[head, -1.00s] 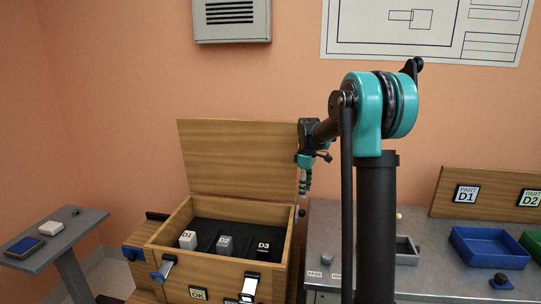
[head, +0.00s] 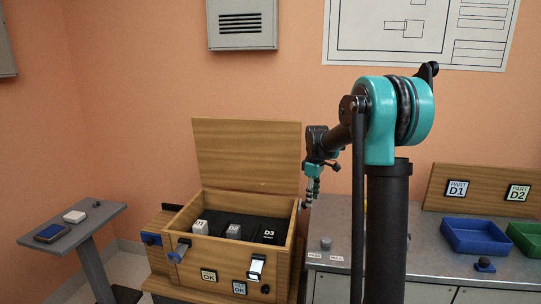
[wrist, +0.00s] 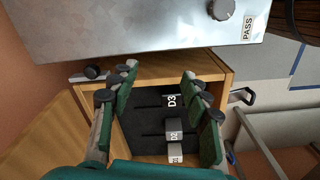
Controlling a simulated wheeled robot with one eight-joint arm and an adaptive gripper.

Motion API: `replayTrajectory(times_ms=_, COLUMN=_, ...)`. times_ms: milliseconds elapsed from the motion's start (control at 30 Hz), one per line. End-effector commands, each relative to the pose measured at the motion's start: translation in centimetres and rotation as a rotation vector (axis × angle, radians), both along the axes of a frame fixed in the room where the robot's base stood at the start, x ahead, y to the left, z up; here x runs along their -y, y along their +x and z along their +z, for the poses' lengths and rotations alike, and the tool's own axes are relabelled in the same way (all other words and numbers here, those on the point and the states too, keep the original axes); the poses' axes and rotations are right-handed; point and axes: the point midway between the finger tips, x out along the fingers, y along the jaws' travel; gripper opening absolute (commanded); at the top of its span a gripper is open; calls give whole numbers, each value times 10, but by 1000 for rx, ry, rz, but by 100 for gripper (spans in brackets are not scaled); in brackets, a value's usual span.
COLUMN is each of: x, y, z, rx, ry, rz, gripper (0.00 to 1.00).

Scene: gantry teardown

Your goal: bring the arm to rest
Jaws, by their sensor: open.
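My gripper (head: 313,190) hangs pointing down near the right edge of the open wooden box in the head view. In the wrist view my gripper (wrist: 158,82) has its two green fingers spread wide, with nothing between them but the view down to the box. My arm is bent, with the forearm reaching out from the teal joint toward the box. The wooden box (head: 222,260) has its lid (head: 247,157) raised. Inside are blocks marked D1 (head: 200,228), D2 (head: 233,231) and D3 (head: 269,236).
A metal bench (head: 335,262) stands right of the box, with a small knob (head: 326,243) and a blue tray (head: 474,236). A green tray (head: 525,238) is further right. A small grey side table (head: 84,236) stands at left.

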Motion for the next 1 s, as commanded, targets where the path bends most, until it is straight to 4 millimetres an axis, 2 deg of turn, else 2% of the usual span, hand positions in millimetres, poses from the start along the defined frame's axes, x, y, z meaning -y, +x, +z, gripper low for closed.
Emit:
replayTrajectory(times_ms=267, x=5, y=-33, z=-4, rx=35, ry=6, rz=-109, gripper=47)
replayTrajectory(times_ms=467, x=9, y=-71, z=-11, rx=78, ry=18, rz=-239, gripper=47)
replayTrajectory(times_ms=567, x=13, y=-100, z=-17, rx=109, ry=29, rz=-333, gripper=47)
replayTrajectory(times_ms=667, x=16, y=-138, z=-29, rx=147, ry=48, rz=-452, gripper=47)
replayTrajectory(times_ms=900, x=23, y=-235, z=-67, rx=239, ry=116, rz=-759, gripper=47)
replayTrajectory(times_ms=1000, x=25, y=-271, z=-85, rx=270, ry=149, rz=-871, gripper=47)
